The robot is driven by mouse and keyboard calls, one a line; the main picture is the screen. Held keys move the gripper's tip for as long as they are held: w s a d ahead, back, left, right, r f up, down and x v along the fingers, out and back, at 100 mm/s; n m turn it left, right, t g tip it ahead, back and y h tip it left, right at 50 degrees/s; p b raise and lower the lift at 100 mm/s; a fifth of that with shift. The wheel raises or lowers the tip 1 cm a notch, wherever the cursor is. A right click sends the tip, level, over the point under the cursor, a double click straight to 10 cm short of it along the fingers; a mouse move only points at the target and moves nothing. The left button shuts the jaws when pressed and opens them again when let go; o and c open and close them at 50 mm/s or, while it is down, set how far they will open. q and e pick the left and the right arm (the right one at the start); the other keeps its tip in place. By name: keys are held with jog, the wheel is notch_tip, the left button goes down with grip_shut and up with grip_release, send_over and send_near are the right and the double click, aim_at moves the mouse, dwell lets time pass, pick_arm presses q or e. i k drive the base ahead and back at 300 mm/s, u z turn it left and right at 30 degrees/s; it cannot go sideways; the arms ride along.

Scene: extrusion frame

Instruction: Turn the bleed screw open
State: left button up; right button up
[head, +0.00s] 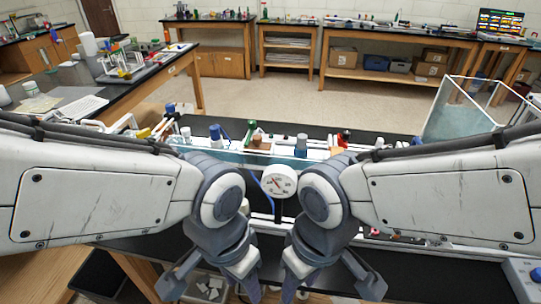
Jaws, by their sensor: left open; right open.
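I cannot pick out the bleed screw; it may be hidden behind my arms or too small to tell. A round white pressure gauge (279,181) with a red needle faces me between my two wrists. My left gripper (209,282) is at the bottom of the head view, left of and below the gauge, with its fingers spread and nothing seen between them. My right gripper (330,283) mirrors it on the right, also spread and empty. Both are apart from the gauge. The fingertips run close to the bottom edge of the picture.
A blue hose (264,192) curves beside the gauge. Behind it, a black bench (380,140) holds several small fittings, including a blue-capped part (215,132) and a red part (343,137). A clear tank (462,112) stands right.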

aim_at(185, 133)
jog(key=u, duration=0.45)
jog(key=k, duration=0.5)
jog(key=u, duration=1.75)
jog(key=i, duration=1.4)
jog(key=z, duration=1)
jog(key=i, duration=0.45)
jog(key=z, duration=0.5)
